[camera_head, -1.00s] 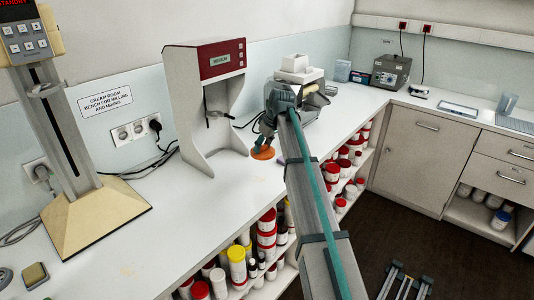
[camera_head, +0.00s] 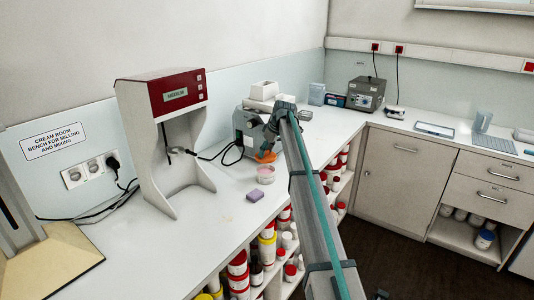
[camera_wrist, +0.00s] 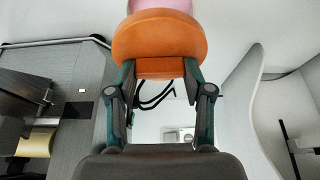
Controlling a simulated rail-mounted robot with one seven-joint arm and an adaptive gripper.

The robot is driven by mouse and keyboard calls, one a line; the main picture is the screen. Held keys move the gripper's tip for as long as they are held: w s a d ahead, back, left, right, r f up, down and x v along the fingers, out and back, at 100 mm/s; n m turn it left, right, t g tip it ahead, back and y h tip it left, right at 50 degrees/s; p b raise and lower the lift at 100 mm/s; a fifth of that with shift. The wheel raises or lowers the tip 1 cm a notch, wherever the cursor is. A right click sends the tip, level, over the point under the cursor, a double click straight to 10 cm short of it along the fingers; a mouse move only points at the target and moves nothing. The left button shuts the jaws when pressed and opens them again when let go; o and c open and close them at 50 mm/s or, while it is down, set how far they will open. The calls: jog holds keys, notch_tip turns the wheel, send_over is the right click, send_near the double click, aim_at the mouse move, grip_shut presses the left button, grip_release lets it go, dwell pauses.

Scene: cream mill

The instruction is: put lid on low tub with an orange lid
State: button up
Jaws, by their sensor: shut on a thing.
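The orange lid (camera_head: 266,156) is held by my gripper (camera_head: 267,146) above the bench. In the wrist view, the lid (camera_wrist: 160,38) fills the top middle, with the fingers of my gripper (camera_wrist: 159,76) shut on its near edge. The low tub (camera_head: 266,174), pale with pink showing, stands on the bench right under the lid. A pink patch (camera_wrist: 160,6) shows beyond the lid in the wrist view. The lid looks slightly tilted over the tub's opening. I cannot tell whether lid and rim touch.
A purple block (camera_head: 255,196) lies on the bench just in front of the tub. A white machine with a red top (camera_head: 175,90) stands to the left, and a grey-white machine (camera_head: 248,122) stands close behind. The bench front (camera_head: 215,235) is mostly clear.

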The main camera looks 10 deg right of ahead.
aim_at(268, 157)
jog(key=shift+s+a+f, duration=0.1)
jog(key=shift+f, duration=0.3)
jog(key=shift+f+b, duration=0.9)
jog(key=shift+f, duration=1.3)
jog(key=shift+f, duration=0.65)
dwell(0.8)
jog(key=o, duration=0.9)
jog(key=o, duration=0.4)
jog(key=shift+c, duration=0.2)
